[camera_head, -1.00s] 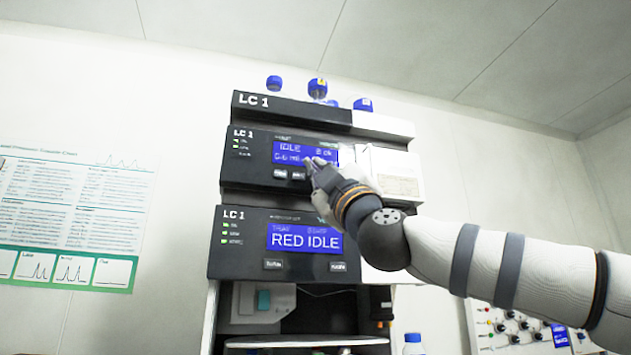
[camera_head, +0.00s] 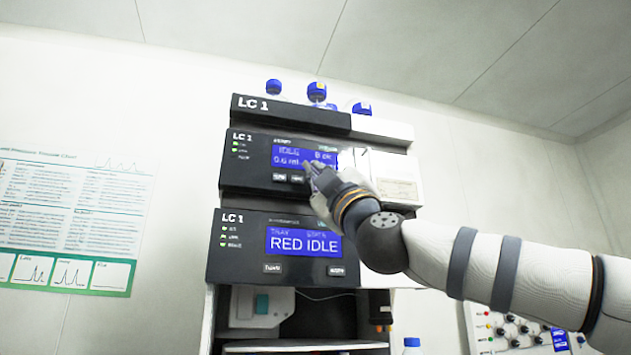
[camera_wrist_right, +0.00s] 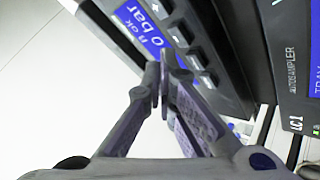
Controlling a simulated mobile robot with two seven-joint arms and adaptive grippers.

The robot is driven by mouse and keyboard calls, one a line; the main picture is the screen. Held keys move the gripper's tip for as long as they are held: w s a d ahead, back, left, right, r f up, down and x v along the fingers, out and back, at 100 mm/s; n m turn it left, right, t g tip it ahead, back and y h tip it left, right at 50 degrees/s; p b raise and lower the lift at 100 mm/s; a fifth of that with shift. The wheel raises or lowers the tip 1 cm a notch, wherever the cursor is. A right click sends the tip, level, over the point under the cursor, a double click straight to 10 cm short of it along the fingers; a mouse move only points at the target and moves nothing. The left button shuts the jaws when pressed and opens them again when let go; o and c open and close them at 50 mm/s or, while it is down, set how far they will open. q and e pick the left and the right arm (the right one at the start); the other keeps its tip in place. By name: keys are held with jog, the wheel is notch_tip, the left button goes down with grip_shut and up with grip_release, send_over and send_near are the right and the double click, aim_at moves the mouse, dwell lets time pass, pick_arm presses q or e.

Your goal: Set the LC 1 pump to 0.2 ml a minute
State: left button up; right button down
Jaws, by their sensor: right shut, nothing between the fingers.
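The LC 1 pump (camera_head: 258,142) is the dark upper module of the stack, with a blue screen (camera_head: 290,155). The screen reads IDLE with a flow line in ml below; its digits are too blurred to be sure. Small dark buttons (camera_head: 279,177) sit under the screen, and the fingers hide those further right. In the right wrist view, the screen (camera_wrist_right: 146,32) shows "0 bar" beside a row of several buttons (camera_wrist_right: 181,36). My right gripper (camera_head: 309,166) is shut and empty, its tips in front of the button row (camera_wrist_right: 163,72). Contact cannot be told. My left gripper is out of view.
Blue-capped bottles (camera_head: 317,91) stand on top of the stack. A chart (camera_head: 75,220) hangs on the left wall.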

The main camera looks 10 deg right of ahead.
dwell(0.5)
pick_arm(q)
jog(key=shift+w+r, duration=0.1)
pick_arm(e)
jog(key=shift+w, duration=0.45)
jog(key=shift+w, duration=0.4)
jog(key=shift+s, duration=0.1)
dwell(0.5)
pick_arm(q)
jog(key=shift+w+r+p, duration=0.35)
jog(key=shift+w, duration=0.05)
pick_arm(e)
jog(key=shift+s, duration=0.75)
